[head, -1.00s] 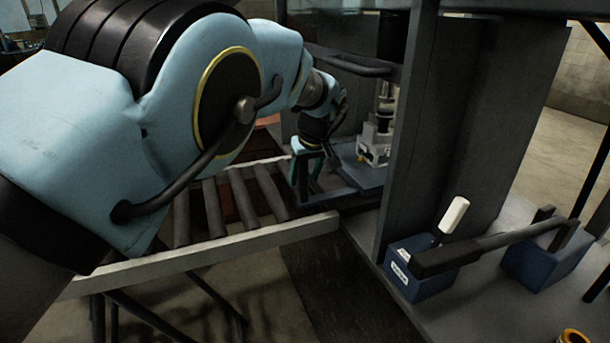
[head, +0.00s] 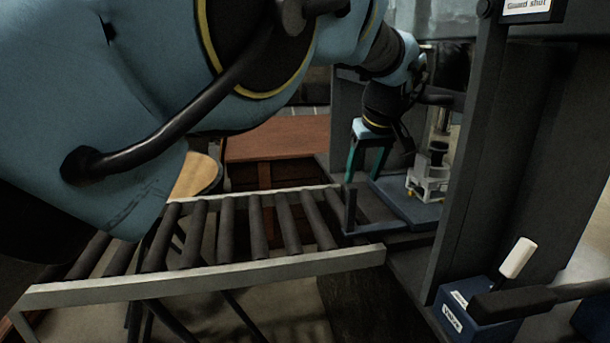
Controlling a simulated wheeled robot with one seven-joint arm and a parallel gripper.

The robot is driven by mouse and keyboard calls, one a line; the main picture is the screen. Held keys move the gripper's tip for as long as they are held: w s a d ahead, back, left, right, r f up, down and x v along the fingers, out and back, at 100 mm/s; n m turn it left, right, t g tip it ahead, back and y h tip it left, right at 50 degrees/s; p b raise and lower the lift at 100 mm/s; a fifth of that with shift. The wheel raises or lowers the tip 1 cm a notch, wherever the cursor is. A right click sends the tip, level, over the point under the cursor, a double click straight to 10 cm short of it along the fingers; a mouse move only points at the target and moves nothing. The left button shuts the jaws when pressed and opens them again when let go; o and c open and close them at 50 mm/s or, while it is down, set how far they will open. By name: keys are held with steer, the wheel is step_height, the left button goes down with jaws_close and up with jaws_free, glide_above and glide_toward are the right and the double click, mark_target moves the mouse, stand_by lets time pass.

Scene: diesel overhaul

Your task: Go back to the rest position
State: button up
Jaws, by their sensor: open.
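My gripper (head: 367,172) hangs at the end of my blue and black arm, in front of the press opening. Its two green fingers point down and stand apart, with nothing seen between them. It is left of a pale metal fixture (head: 428,182) with a dark round part on top. The fixture stands on the blue press plate (head: 405,207). The gripper appears apart from the fixture. My upper arm fills the upper left and hides much of the view there.
A roller conveyor (head: 250,262) leads up to the press from the left. A dark press upright (head: 470,150) stands right of the fixture. A blue valve box (head: 470,318) with a white-tipped lever is at lower right. A reddish-brown bench (head: 275,140) stands behind the conveyor.

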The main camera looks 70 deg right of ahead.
stand_by(0.4)
steer(key=w+a+f+n+y, duration=0.1)
steer(key=w+a, duration=0.2)
steer(key=w, duration=1.1)
steer(key=w+a+n, duration=0.1)
steer(key=w+a, duration=0.1)
steer(key=w, duration=1.2)
steer(key=w+a+f+n+y, duration=0.1)
steer(key=w+a+f+n, duration=0.15)
steer(key=w+a, duration=1.65)
steer(key=w+a+f+n+y, duration=0.15)
steer(key=w+a, duration=0.35)
steer(key=a, duration=0.7)
steer(key=w+a+f+n, duration=0.15)
steer(key=w+a, duration=0.25)
steer(key=a, duration=0.8)
steer(key=s+a+f+n, duration=0.1)
steer(key=s+a, duration=0.3)
steer(key=a, duration=0.6)
steer(key=s+a+f+n, duration=0.1)
steer(key=s+a, duration=0.3)
steer(key=a, duration=0.7)
steer(key=shift+s+f+n+g, duration=0.3)
steer(key=shift+f+n, duration=0.05)
steer(key=shift+n, duration=0.4)
